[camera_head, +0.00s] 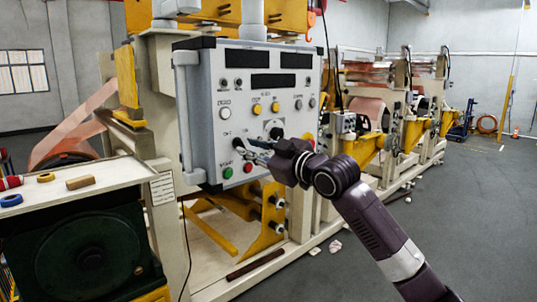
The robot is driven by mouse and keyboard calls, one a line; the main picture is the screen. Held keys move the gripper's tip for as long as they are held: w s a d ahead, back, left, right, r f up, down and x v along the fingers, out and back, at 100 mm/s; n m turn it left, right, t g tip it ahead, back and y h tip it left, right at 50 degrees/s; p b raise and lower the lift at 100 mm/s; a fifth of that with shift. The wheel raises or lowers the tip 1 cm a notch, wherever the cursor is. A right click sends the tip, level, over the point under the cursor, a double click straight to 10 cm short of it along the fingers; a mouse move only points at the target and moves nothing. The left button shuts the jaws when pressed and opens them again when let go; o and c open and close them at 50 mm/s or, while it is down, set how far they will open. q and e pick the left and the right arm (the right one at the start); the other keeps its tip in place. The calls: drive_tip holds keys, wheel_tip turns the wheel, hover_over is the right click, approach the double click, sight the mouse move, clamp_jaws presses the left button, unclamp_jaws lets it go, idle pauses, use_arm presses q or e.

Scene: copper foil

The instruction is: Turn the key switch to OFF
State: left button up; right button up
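A grey control panel (205,135) stands in the middle of the head view, on the machine's frame. It carries dark displays, coloured buttons and black knobs. A light plate with a dark round part (277,133) sits low in its middle; it looks like the key switch, but its position marks are too small to read. My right gripper (245,149) is at the panel's lower part, left of and below that plate, beside a black knob. I cannot tell whether its fingers touch or hold anything. My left gripper is out of view.
A green button (228,173) and a red button (248,168) lie just below my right gripper. A grey vertical handle (185,110) runs along the panel's left side. A side table (110,178) with tape rolls stands at left. The floor at right is mostly clear.

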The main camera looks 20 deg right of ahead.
drive_tip(key=v, duration=0.9)
